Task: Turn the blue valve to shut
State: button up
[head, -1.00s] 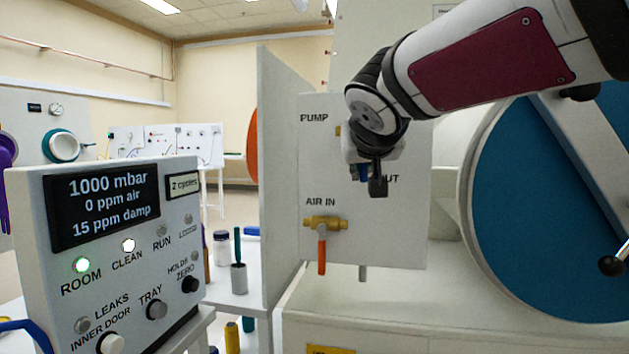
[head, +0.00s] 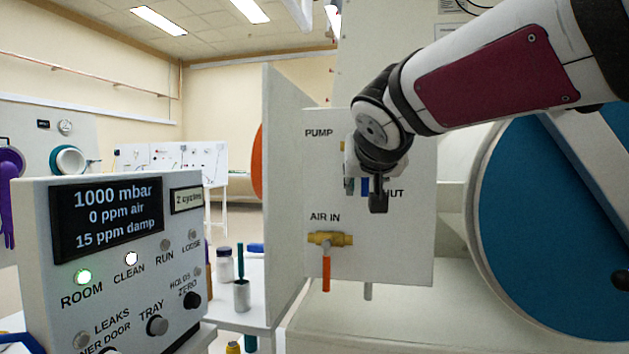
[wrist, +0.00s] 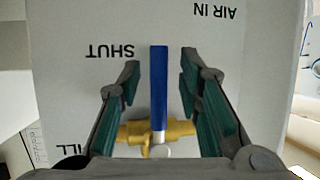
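The blue valve handle (wrist: 159,85) shows in the wrist view, long and straight, with its pale base at a brass valve body (wrist: 135,132). It stands square to the brass body. My gripper (wrist: 165,68) is open, with one finger on each side of the handle and a visible gap on both sides. The word SHUT is printed upside down to the left of the handle in this view. In the head view my gripper (head: 364,198) is in front of the white panel (head: 410,250), with a bit of the blue handle (head: 365,187) showing between its fingers; the brass body is hidden there.
Below on the same panel is the AIR IN valve (head: 330,239) with an orange handle (head: 326,272) hanging down. A large blue round door (head: 540,230) is to the right. A control box (head: 110,260) reading 1000 mbar stands at left.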

jog(key=shift+s+r, duration=0.1)
jog(key=v, duration=1.1)
jog(key=shift+s, duration=0.35)
jog(key=shift+r, duration=0.1)
jog(key=s+d+f+g, duration=0.45)
jog(key=s+f, duration=0.55)
jog(key=f, duration=0.3)
jog(key=s+d+f+g, duration=0.4)
jog(key=s+f+g, duration=0.1)
jog(key=s+f, duration=0.7)
jog(key=s+a+f+n+g+y, duration=0.1)
jog(key=s+a+f+g, duration=0.15)
jog(key=s+f, duration=0.6)
notch_tip(320, 180, up, 26)
jog(key=t+p, duration=0.2)
jog(key=p, duration=2.1)
jog(key=shift+s+d+f+t+y+p, duration=0.15)
jog(key=shift+s+d+t+y+p, duration=0.15)
jog(key=shift+d+t, duration=0.15)
jog(key=shift+w, duration=0.1)
